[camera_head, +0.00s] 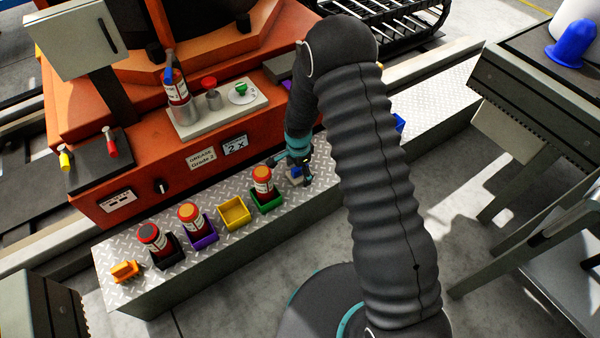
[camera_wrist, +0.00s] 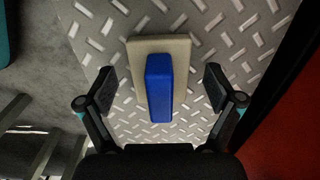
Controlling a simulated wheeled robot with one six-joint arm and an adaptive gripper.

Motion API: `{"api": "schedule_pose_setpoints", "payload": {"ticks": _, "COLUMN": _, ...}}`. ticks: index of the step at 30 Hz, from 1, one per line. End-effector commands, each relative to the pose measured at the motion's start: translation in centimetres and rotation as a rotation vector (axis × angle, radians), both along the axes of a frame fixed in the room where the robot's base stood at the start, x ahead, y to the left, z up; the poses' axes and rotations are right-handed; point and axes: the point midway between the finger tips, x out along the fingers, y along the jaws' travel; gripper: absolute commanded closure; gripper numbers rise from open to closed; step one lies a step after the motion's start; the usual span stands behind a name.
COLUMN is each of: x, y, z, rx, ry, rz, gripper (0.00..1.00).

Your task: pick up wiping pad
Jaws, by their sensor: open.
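The wiping pad (camera_wrist: 178,45) is a beige block with a blue handle (camera_wrist: 159,88) on top, lying on the metal tread plate in the wrist view. My gripper (camera_wrist: 159,90) is open, with one finger on each side of the pad and a gap to both. Nothing is between the fingertips except the view of the handle; I cannot tell the height above it. In the head view my gripper (camera_head: 298,176) points down at the plate, beside the green tray, and largely covers the pad.
On the tread-plate bench (camera_head: 215,262) stand a green tray (camera_head: 268,206) with a bottle, an empty yellow tray (camera_head: 234,212), a purple tray (camera_head: 203,238) and a black tray (camera_head: 168,256) with bottles, and an orange object (camera_head: 125,271). The orange machine (camera_head: 130,200) rises behind.

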Motion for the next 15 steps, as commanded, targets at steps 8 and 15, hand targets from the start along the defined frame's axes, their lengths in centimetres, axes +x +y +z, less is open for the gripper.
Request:
{"api": "schedule_pose_setpoints", "payload": {"ticks": 8, "x": -0.01, "y": 0.01, "z": 0.03, "rx": 0.000, "ry": 0.000, "rz": 0.000, "gripper": 0.43}}
{"api": "schedule_pose_setpoints", "payload": {"ticks": 15, "x": 0.00, "y": 0.00, "z": 0.04, "rx": 0.000, "ry": 0.000, "rz": 0.000, "gripper": 0.80}}
